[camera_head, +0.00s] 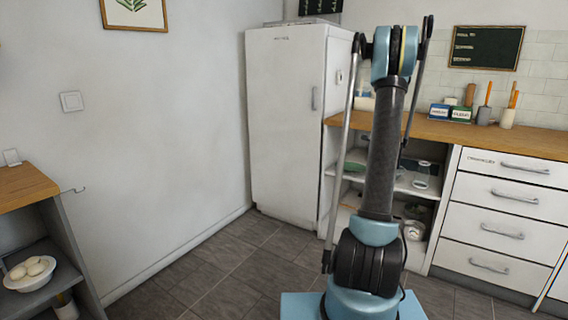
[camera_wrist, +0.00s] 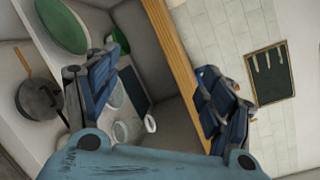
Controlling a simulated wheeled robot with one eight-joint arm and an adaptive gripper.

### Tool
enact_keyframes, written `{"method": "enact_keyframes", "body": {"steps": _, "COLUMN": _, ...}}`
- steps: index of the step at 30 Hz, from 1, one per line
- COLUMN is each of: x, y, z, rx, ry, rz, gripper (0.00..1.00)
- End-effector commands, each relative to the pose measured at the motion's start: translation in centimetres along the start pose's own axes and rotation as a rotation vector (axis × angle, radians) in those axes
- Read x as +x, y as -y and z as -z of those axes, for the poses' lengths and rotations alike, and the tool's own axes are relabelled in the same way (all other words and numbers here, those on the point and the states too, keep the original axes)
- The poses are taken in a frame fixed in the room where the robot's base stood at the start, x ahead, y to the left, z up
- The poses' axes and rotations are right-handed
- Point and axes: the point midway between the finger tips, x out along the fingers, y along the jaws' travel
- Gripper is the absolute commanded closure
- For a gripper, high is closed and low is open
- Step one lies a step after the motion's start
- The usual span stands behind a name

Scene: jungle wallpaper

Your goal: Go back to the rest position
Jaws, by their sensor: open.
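My gripper (camera_wrist: 162,88) is open in the wrist view, with its two blue fingers wide apart and nothing held between them. Through the gap I see the inside of an open shelf and the wooden counter edge. In the head view my arm stands upright in front of the counter, and my gripper cannot be made out there.
A white fridge (camera_head: 286,120) stands behind my arm. The counter (camera_head: 430,127) has drawers at right and open shelves holding a green plate (camera_wrist: 61,24), a dark pan (camera_wrist: 40,103) and glassware. A bowl (camera_head: 30,282) sits on a low left shelf. The middle floor is clear.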

Motion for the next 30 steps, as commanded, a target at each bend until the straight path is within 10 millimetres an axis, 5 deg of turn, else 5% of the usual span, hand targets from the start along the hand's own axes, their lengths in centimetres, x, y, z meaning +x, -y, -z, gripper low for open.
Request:
{"method": "enact_keyframes", "body": {"steps": 6, "x": -4.3, "y": -1.5, "z": -5.9, "rx": -0.229, "ry": 0.086, "rz": -0.141, "gripper": 0.25}}
{"method": "enact_keyframes", "body": {"steps": 15, "x": -11.7, "y": -4.7, "z": -11.7, "rx": -0.547, "ry": 0.207, "rz": -0.329, "gripper": 0.25}}
{"method": "enact_keyframes", "body": {"steps": 30, "x": -27.1, "y": -10.4, "z": -14.9, "rx": -1.061, "ry": 0.433, "rz": -0.632, "gripper": 0.25}}
